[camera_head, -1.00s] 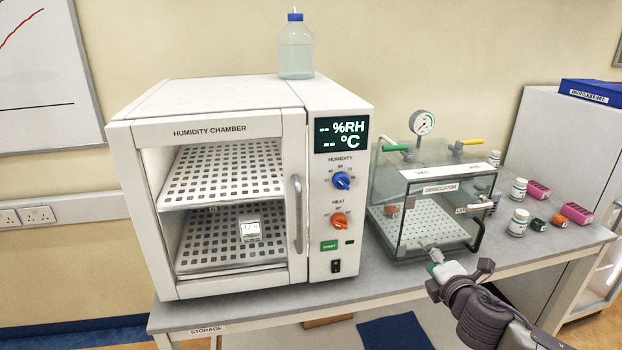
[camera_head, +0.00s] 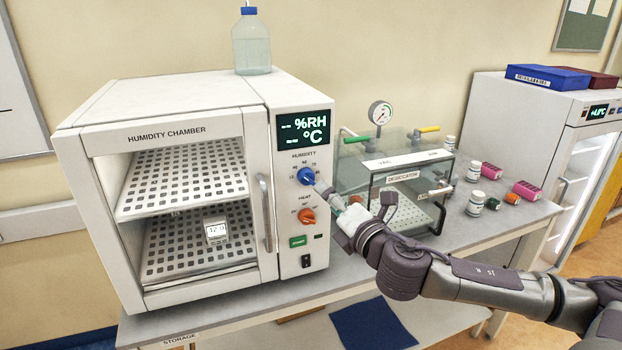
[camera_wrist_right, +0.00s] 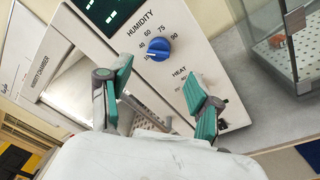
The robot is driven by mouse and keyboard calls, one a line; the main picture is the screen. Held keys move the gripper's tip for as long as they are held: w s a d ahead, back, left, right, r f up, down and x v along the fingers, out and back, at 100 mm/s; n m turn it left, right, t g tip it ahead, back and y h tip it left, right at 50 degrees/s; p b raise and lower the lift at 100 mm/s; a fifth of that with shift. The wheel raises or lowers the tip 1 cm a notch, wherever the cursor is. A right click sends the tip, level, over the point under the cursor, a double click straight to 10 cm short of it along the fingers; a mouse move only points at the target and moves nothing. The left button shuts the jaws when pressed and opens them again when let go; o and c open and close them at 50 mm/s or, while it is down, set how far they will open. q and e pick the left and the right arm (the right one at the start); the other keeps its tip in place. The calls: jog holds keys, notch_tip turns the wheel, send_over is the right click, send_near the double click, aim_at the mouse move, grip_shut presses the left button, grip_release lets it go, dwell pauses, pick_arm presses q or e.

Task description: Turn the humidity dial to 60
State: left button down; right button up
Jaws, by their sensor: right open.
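The blue humidity dial (camera_head: 306,176) sits on the front panel of the white humidity chamber (camera_head: 190,90), below a dark display with dashes for %RH and °C. It also shows in the right wrist view (camera_wrist_right: 158,48), with marks including 40, 60, 75 and 90 around it. My right gripper (camera_head: 328,195) is just in front of the panel, to the lower right of the dial. In the right wrist view its two green-padded fingers (camera_wrist_right: 160,92) are apart and empty, with the dial ahead, beyond the fingertips. My left gripper is out of view.
An orange heat dial (camera_head: 306,216) and a green start button (camera_head: 298,241) are below the humidity dial. The chamber's door handle (camera_head: 265,213) stands out left of the panel. A clear desiccator (camera_head: 405,175) is close on the right. A bottle (camera_head: 251,45) stands on top.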

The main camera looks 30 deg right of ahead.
aim_at(311, 181)
jog(key=w+p, duration=0.1)
jog(key=w, duration=0.1)
jog(key=w+p, duration=0.1)
jog(key=w, duration=0.2)
jog(key=w+d+p, duration=0.1)
jog(key=w, duration=0.1)
jog(key=shift+w+r, duration=0.15)
jog(key=shift+w, duration=0.75)
jog(key=shift+f, duration=0.2)
jog(key=c, duration=1.1)
